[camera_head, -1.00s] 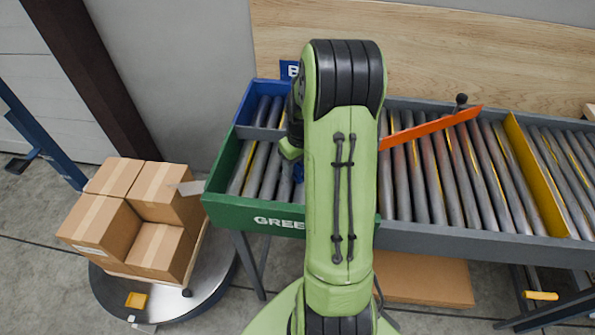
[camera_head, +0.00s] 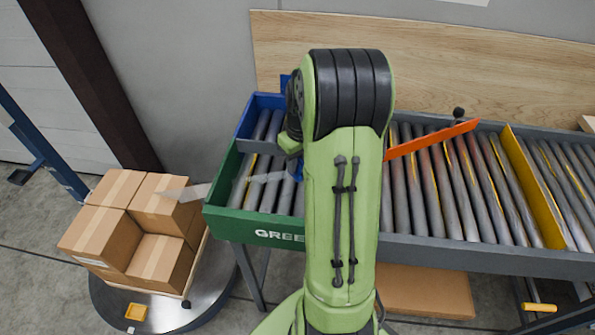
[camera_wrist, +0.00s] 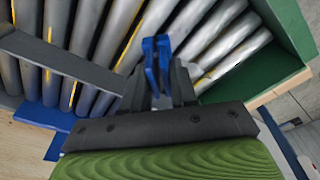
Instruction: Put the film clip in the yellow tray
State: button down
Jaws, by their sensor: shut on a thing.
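A blue two-pronged piece (camera_wrist: 155,62), which looks like the film clip, sits between the dark fingers of my gripper (camera_wrist: 158,80) in the wrist view. My gripper is shut on it above the rollers at the conveyor's left end. In the head view my arm hides most of the gripper, and only a bit of blue (camera_head: 297,166) shows beside it.
Stacked cardboard boxes (camera_head: 155,262) stand on the turntable (camera_head: 185,316). A pale translucent strip (camera_head: 195,191) runs from them over the green end wall (camera_head: 222,180). An orange bar (camera_head: 432,139) and a yellow divider (camera_head: 535,190) cross the conveyor. Floor lies open left of the turntable.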

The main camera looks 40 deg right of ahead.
jog(key=shift+r, duration=1.85)
